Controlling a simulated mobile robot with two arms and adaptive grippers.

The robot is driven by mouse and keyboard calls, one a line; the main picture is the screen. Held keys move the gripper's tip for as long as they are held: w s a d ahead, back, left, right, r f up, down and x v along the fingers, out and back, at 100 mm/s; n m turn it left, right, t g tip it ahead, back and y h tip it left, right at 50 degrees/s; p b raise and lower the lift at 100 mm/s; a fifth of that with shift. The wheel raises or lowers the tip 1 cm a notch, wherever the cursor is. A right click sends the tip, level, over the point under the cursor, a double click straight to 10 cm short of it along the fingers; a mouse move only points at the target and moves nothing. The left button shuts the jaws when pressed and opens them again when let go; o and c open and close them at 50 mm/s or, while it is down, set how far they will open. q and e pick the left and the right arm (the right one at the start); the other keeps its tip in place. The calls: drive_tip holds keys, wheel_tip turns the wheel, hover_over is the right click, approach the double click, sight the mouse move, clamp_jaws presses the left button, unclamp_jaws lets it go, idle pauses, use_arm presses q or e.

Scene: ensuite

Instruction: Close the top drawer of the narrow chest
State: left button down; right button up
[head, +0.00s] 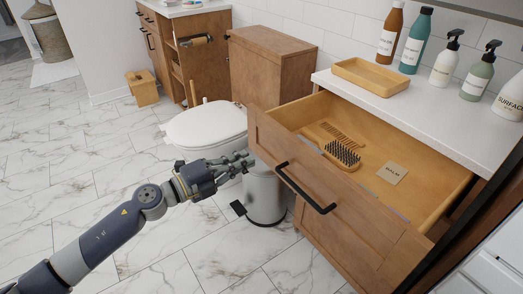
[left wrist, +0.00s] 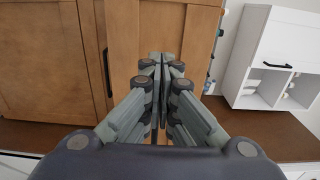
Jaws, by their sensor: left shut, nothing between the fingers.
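The top drawer (head: 262,140) of the wooden narrow chest is pulled well out. Its front has a black bar handle (head: 303,188). Inside lie a wooden brush (head: 341,155), a comb (head: 336,134) and a small card (head: 392,173). My left gripper (head: 246,160) is shut and empty, close to the left end of the drawer front. Whether it touches is not clear. In the left wrist view, its closed fingers (left wrist: 160,66) point at a brown wooden front (left wrist: 138,38) with a dark handle (left wrist: 106,72) to their left. My right gripper is not in view.
A steel pedal bin (head: 264,196) stands just below my left gripper, beside the drawer. A white toilet (head: 205,130) is behind it. The white chest top (head: 430,115) holds a wooden tray (head: 370,77) and several bottles. The marble floor at left is clear.

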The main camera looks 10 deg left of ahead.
sight(271, 148)
use_arm(q)
drive_tip(key=shift+x, duration=3.1)
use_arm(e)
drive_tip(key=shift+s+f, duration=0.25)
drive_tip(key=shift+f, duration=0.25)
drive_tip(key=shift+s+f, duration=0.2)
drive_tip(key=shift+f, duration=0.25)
